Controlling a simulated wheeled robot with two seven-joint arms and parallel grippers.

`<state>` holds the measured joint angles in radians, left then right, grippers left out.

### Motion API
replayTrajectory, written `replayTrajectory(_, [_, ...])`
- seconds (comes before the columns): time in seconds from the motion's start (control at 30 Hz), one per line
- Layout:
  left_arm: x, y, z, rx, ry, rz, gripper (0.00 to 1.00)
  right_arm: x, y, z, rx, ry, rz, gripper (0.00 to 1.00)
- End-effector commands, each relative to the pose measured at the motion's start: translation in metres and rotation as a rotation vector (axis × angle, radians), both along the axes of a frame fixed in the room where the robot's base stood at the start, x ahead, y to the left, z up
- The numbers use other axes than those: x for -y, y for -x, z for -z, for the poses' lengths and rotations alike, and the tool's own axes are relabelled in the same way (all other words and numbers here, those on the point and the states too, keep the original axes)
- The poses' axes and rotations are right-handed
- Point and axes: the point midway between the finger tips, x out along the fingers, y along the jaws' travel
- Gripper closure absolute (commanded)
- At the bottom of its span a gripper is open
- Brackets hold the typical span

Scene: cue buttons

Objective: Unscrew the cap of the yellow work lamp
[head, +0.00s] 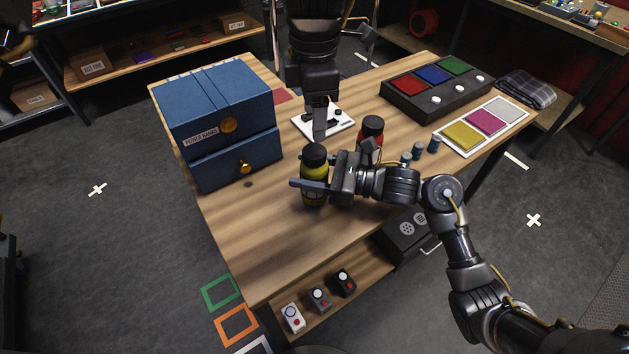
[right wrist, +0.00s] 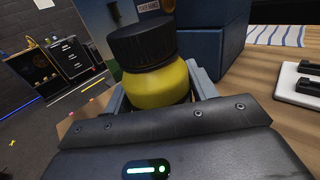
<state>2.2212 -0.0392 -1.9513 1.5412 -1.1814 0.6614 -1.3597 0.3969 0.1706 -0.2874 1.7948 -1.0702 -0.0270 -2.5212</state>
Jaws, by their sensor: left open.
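The yellow work lamp (head: 316,170) stands upright on the wooden table. Its black cap (head: 315,153) is on top. In the right wrist view the yellow body (right wrist: 158,84) and ribbed black cap (right wrist: 142,45) show close up. My right gripper (head: 312,185) reaches in from the right, low on the lamp, one finger along each side of the body. It looks shut on the body below the cap. My left gripper (head: 321,130) is open and empty, pointing down behind the lamp, in front of part of a white plate (head: 341,116).
A red, black-capped object (head: 371,133) stands just behind my right gripper. Blue drawers (head: 235,160) fill the table's left. Small blue cylinders (head: 420,146), a colour-pad sheet (head: 462,137) and a button box (head: 436,94) lie to the right. The table front is clear.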

Motion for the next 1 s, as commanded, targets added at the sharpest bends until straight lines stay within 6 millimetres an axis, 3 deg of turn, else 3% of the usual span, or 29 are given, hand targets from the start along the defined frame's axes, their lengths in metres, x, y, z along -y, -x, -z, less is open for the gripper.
replayTrajectory(0.03, [0.0, 0.0, 0.0, 0.0, 0.0, 0.0, 0.4, 0.0001, 0.0, 0.0, 0.0, 0.0, 0.0, 0.5])
replayTrajectory(0.43, [0.0006, 0.0005, 0.0012, -0.005, 0.003, 0.002, 0.4, 0.0002, 0.0, 0.0, 0.0, 0.0, 0.0, 1.0])
replayTrajectory(0.63, [0.0007, 0.0005, 0.001, -0.005, 0.004, 0.197, 0.4, 0.0002, 0.0, -0.0001, 0.0, 0.0, 0.0, 1.0])
replayTrajectory(1.0, [0.0003, -0.0002, 0.0, -0.002, 0.003, 0.914, 0.4, 0.0002, 0.0, -0.0001, 0.0, 0.0, 0.0, 1.0])
